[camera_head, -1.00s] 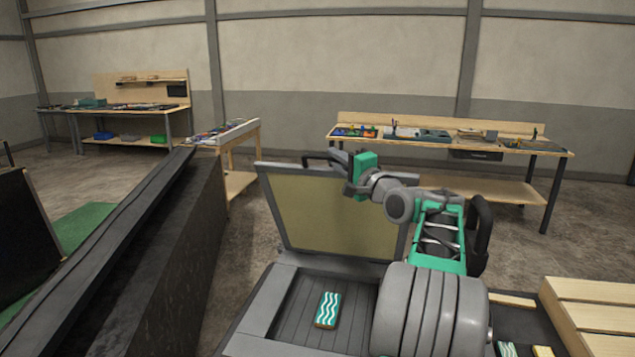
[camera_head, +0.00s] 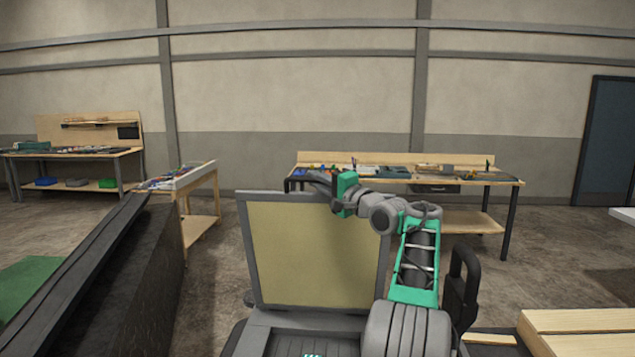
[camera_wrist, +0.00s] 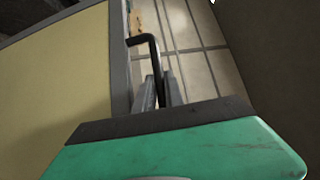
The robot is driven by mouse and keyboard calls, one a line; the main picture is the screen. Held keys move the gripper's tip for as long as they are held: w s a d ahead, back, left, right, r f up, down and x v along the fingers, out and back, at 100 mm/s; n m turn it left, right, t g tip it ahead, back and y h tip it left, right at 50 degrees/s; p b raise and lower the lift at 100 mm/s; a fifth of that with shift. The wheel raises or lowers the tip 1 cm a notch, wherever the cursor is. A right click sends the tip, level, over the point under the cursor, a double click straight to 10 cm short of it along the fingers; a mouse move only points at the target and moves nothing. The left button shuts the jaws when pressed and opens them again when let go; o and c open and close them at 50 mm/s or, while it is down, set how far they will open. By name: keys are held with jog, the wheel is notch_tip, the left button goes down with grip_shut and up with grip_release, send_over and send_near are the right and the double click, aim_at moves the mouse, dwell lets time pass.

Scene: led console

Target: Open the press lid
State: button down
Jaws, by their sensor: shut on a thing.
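The press lid (camera_head: 315,250) stands raised, roughly upright at the back of the press base (camera_head: 255,335). It is a tan panel in a grey frame, and it also fills the left of the wrist view (camera_wrist: 60,75). A dark bent handle (camera_wrist: 147,42) sticks out from its frame in the wrist view. My gripper (camera_wrist: 161,90) is shut on the handle at the lid's top edge. In the head view my gripper (camera_head: 323,182) hides most of the handle. A green-and-white striped piece (camera_head: 312,355) barely shows on the base at the bottom edge.
A dark ledge (camera_head: 110,280) runs along the left. Wooden slats (camera_head: 575,322) lie to the right of my arm. Workbenches (camera_head: 450,180) stand behind, with open floor between them and the press.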

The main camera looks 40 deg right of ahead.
jog(key=c, duration=1.7)
grip_release()
jog(key=shift+w+a, duration=0.2)
jog(key=shift+s+d+f, duration=0.1)
jog(key=shift+s+d, duration=0.15)
jog(key=shift+s, duration=0.05)
jog(key=s+b, duration=0.1)
jog(key=s, duration=0.1)
jog(key=s+b, duration=0.1)
jog(key=s, duration=0.2)
jog(key=s+f+b, duration=0.1)
jog(key=s, duration=0.1)
jog(key=shift+s+a, duration=0.15)
jog(key=shift+a, duration=0.1)
